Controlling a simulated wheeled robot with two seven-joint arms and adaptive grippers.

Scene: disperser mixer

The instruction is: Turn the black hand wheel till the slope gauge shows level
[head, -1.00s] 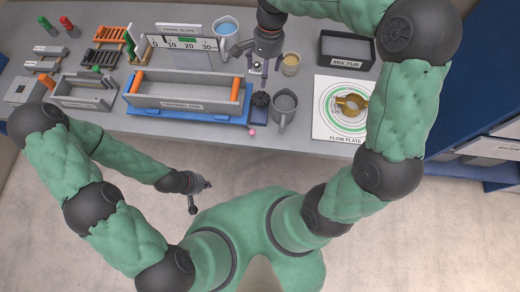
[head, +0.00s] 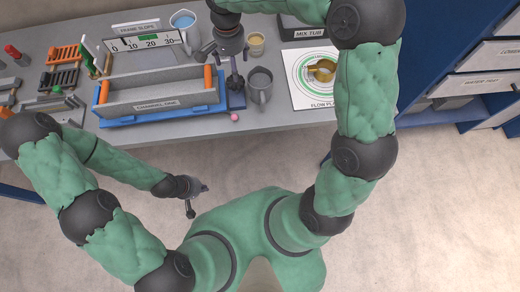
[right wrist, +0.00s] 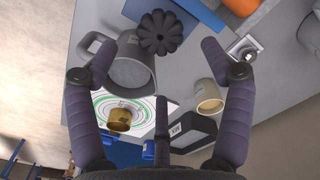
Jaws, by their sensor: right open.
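The black hand wheel (right wrist: 161,33) is a lobed knob. In the right wrist view it lies at the top, between and beyond the fingertips of my right gripper (right wrist: 156,52), which is open and empty. No contact with the wheel shows. In the head view my right gripper (head: 235,72) hangs over the wheel's place and largely hides it. The slope gauge (head: 148,42), a white scale marked 0 to 30, stands behind the channel frame (head: 155,104); its pointer is too small to read. My left gripper (head: 197,195) hangs clear in front of the bench; its jaw opening is unclear.
A grey mug (head: 260,86) stands close to the wheel and shows near the left finger in the right wrist view (right wrist: 128,73). A tan cup (head: 256,44), a blue-filled cup (head: 183,20) and the mix tub (head: 303,28) stand behind. The flow plate (head: 300,88) lies right.

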